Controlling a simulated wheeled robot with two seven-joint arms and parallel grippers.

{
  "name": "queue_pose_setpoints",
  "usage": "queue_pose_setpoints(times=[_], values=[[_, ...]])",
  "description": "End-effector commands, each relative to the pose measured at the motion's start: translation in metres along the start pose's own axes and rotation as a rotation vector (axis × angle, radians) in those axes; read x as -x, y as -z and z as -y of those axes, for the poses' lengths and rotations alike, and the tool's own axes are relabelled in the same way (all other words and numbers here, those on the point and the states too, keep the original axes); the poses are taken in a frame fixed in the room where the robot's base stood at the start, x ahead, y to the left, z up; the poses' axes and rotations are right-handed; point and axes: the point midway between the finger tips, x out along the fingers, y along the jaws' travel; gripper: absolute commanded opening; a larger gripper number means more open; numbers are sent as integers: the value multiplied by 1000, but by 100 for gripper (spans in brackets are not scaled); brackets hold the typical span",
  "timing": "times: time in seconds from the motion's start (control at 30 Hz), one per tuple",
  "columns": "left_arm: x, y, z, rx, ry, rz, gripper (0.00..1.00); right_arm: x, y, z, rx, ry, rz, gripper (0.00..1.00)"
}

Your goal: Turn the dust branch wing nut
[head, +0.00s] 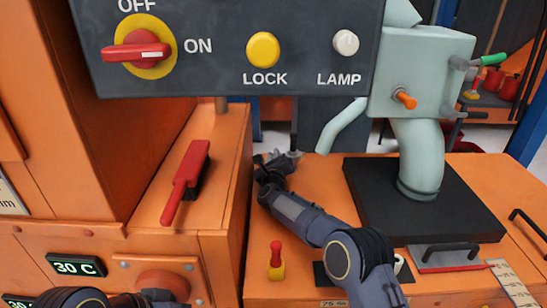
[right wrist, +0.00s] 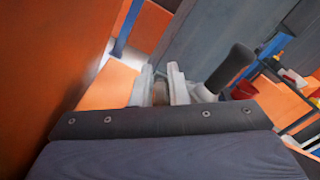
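The pale green branch pipe (head: 420,155) rises from a black plate on the orange deck to a pale green box (head: 425,75). An orange knob (head: 404,99) sticks out of the box's front; I cannot tell if it is the wing nut. My right gripper (head: 272,166) is at the back left of the deck, beside a dark upright handle on a grey base. In the right wrist view its two pale fingers (right wrist: 160,84) stand apart, with a small brownish thing between them; whether they touch it is unclear. The handle (right wrist: 232,68) stands right of them. My left gripper is out of view.
A red-and-yellow knob (head: 276,260) stands on the deck near the front.

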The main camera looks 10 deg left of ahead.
Motion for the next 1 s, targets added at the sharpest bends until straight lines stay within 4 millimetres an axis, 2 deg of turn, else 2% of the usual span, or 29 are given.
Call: queue_pose_setpoints(times=[0.03,0.1,0.27,0.5,0.77,0.8,0.9,0.93,1.0], values=[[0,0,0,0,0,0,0,0,0,0,0,0,0,7],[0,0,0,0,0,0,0,0,0,0,0,0,0,0],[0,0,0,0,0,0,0,0,0,0,3,0,0,0],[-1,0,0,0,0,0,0,0,0,-2,120,0,1,0],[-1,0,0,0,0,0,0,0,0,-2,126,0,1,0],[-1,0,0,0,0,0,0,0,0,-2,126,0,1,12],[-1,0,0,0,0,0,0,0,0,-2,125,0,1,26],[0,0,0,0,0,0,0,0,0,-2,125,0,1,29],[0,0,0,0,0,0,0,0,0,-2,125,0,1,29]])
